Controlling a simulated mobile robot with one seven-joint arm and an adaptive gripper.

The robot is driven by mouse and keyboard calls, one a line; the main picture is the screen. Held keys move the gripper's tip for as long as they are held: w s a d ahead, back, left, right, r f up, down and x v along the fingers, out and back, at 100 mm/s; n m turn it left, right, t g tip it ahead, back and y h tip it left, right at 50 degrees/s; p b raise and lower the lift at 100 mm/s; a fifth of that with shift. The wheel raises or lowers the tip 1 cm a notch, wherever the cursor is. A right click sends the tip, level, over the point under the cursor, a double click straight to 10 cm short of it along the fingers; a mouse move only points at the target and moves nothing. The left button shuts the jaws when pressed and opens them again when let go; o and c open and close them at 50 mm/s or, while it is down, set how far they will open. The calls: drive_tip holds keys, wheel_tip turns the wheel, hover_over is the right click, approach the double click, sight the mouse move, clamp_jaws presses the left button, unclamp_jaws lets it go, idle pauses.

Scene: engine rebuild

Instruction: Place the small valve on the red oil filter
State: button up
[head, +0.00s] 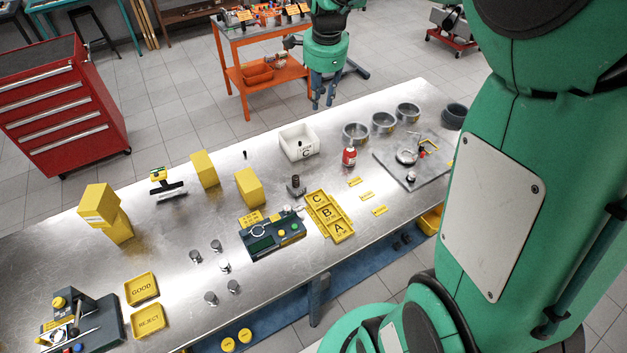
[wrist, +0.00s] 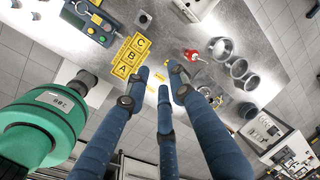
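A small red can with a pale top, likely the red oil filter (head: 349,157), stands upright on the steel bench beside the white bin. It also shows in the wrist view (wrist: 194,55). Several small grey metal parts (head: 217,246) stand left of the dark gauge box; I cannot tell whether one is the small valve. A thin dark pin (head: 245,154) stands farther back. My gripper (head: 322,104) hangs at the bench's far side, fingers pointing down, apart from the red can. In the wrist view its three fingers (wrist: 160,82) are spread with nothing between them.
A white bin marked C (head: 299,144), yellow A/B/C tray (head: 328,216) and gauge box (head: 272,236) stand mid-bench. Metal rings (head: 383,123) and a grey plate (head: 399,171) lie right. Yellow blocks (head: 205,169) stand left. An orange cart (head: 233,75) stands behind.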

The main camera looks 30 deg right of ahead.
drive_tip(key=s+a+r+n+t, duration=0.2)
drive_tip(key=s+a+r+n, duration=0.4)
drive_tip(key=s+a+n, duration=0.45)
drive_tip(key=s+a+f+n, duration=0.1)
drive_tip(key=s+a+n, duration=0.3)
drive_tip(key=s, duration=0.4)
drive_tip(key=s+a+n+t, duration=0.1)
drive_tip(key=s+a+n, duration=0.3)
drive_tip(key=s, duration=0.5)
drive_tip(key=shift+f+n+y, duration=0.35)
drive_tip(key=shift+n+y, duration=0.05)
drive_tip(key=shift+n, duration=0.25)
wheel_tip(320, 180, down, 9)
drive_tip(key=b, duration=0.9)
